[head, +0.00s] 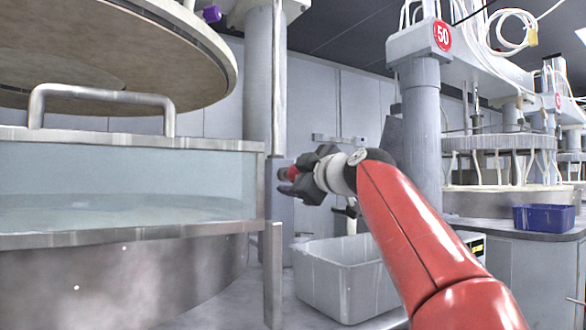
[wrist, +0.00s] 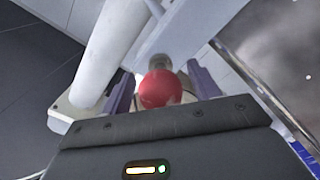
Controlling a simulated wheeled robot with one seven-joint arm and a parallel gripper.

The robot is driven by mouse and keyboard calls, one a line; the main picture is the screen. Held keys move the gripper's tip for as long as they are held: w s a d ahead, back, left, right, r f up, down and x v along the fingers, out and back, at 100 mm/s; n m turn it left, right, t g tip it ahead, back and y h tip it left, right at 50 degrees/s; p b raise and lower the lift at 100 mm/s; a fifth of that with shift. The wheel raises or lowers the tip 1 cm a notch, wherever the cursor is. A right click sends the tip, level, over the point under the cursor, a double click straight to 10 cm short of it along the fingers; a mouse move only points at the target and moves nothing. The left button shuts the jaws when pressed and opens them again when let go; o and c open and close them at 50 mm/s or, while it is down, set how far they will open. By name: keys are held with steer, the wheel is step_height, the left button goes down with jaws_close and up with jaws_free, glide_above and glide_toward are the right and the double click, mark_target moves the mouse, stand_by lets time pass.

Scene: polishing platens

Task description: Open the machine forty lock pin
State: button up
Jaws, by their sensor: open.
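A lock pin with a round red knob (wrist: 160,88) and a grey metal stem shows in the middle of the wrist view. In the head view the red knob (head: 293,173) is a small patch, partly hidden by my gripper (head: 288,181). My gripper is open, with one finger on each side of the knob. In the wrist view gaps show between the knob and both fingers, so it is not gripped. The pin is by the pale column on the machine at left. No number forty label is in view.
A water-filled glass-sided tank (head: 130,190) with a metal handle (head: 100,92) is at left, under a large round platen (head: 150,45). A grey bin (head: 345,285) sits below my arm. Machine 50 (head: 420,120) and a blue bin (head: 543,217) are at right.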

steer(key=shift+w+a, duration=0.35)
steer(key=shift+w, duration=0.2)
jaws_close()
steer(key=b+v, duration=0.3)
steer(key=v, duration=0.2)
steer(key=shift+f, duration=0.1)
jaws_free()
steer(key=shift+s+d, duration=0.1)
steer(key=shift+s, duration=0.1)
